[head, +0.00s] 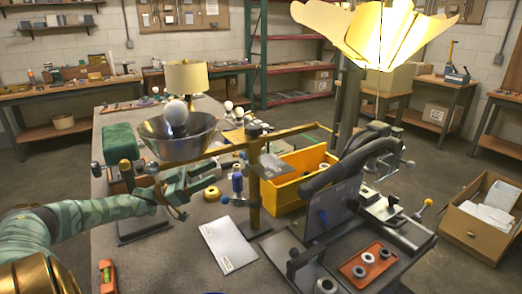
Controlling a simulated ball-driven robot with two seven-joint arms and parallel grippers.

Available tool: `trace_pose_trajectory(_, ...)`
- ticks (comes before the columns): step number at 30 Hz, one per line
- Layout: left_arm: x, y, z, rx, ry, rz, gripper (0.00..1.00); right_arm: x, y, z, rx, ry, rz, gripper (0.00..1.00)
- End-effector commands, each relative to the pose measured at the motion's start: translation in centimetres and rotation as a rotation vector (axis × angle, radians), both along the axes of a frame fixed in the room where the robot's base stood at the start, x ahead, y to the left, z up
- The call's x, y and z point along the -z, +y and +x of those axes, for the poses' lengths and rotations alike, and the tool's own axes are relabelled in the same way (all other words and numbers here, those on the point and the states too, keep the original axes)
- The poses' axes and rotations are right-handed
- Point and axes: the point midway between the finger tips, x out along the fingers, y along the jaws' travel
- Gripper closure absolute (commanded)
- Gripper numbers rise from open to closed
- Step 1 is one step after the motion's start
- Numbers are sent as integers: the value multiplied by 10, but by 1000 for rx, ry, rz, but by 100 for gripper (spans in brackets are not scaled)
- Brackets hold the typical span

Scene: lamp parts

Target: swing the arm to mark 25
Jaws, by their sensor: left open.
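A long brass swing arm (294,131) lies across a brass upright post (254,190) near the middle of the head view. A small grey plate (272,165) sits beside the post; I cannot read any mark on it. A metal bowl-shaped shade (180,148) with a white bulb (176,112) stands above the arm's left end and hides part of it. My left gripper (214,181) is open, just below the arm's left half, between bowl and post. I cannot tell whether it touches the arm.
A yellow bin (285,190) stands right of the post. A white sheet (229,244) lies in front of it. A dark machine (335,205) and an orange tray (366,267) fill the right. A green block (122,143) is at left. A lit petal shade (375,30) hangs above.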

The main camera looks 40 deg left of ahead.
Motion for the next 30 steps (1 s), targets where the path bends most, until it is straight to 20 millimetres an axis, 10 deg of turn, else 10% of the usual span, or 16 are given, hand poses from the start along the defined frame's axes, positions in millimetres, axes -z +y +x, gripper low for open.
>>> trace_pose_trajectory(15,-45,-69,87,1,-3,-1,43,23,2,-5,-2,16,2,100)
trace_pose_trajectory(30,-54,-82,102,0,0,0,43,25,4,-6,0,16,5,100)
